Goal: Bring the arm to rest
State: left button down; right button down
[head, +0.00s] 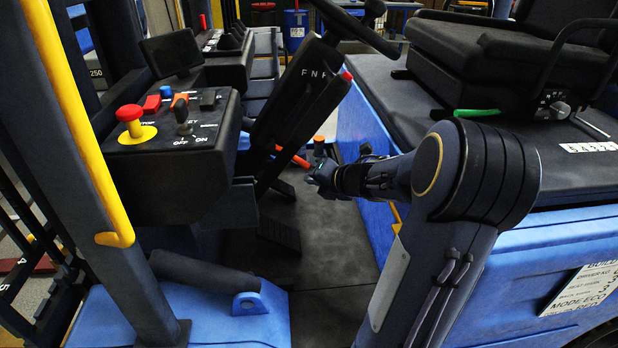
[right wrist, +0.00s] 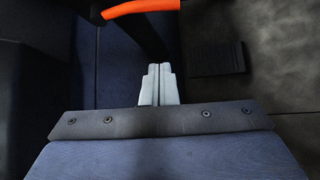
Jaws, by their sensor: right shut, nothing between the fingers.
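My right arm (head: 465,190) comes up from the bottom of the head view and bends left over the floor of a blue forklift-like vehicle. My right gripper (head: 314,178) is small and dark there, beside the red-orange lever handle (head: 292,157). In the right wrist view the two pale fingers (right wrist: 158,72) are together with nothing between them. An orange handle (right wrist: 140,8) crosses the top of that view, and a gap shows between it and the fingertips. My left gripper is in neither view.
A steering column (head: 300,110) marked F N R stands left of the gripper. A control box (head: 175,125) with a red emergency button (head: 130,118) is at left. A seat (head: 510,60) is at upper right. A pedal (right wrist: 218,58) lies on the dark floor (head: 335,245), which is otherwise mostly clear.

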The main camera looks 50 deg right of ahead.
dwell(0.5)
jog(key=s+a+r+m+h+p, duration=0.2)
jog(key=r+m, duration=0.3)
jog(key=m, duration=0.2)
jog(key=s+a+r+m+h+p, duration=0.2)
jog(key=a+r+m+p, duration=0.1)
jog(key=r+m, duration=0.3)
jog(key=s+a+f+m+g+y+p, duration=0.1)
jog(key=s+a+m, duration=0.5)
jog(key=a, duration=0.6)
jog(key=s+a+f+m+g+y+p, duration=0.2)
jog(key=s+a+m+g+y, duration=0.3)
jog(key=s+a, duration=0.5)
jog(key=a+m+y+p, duration=0.1)
jog(key=a+y, duration=0.1)
jog(key=shift+a+m+g+y, duration=0.2)
jog(key=shift+m+g+y, duration=0.1)
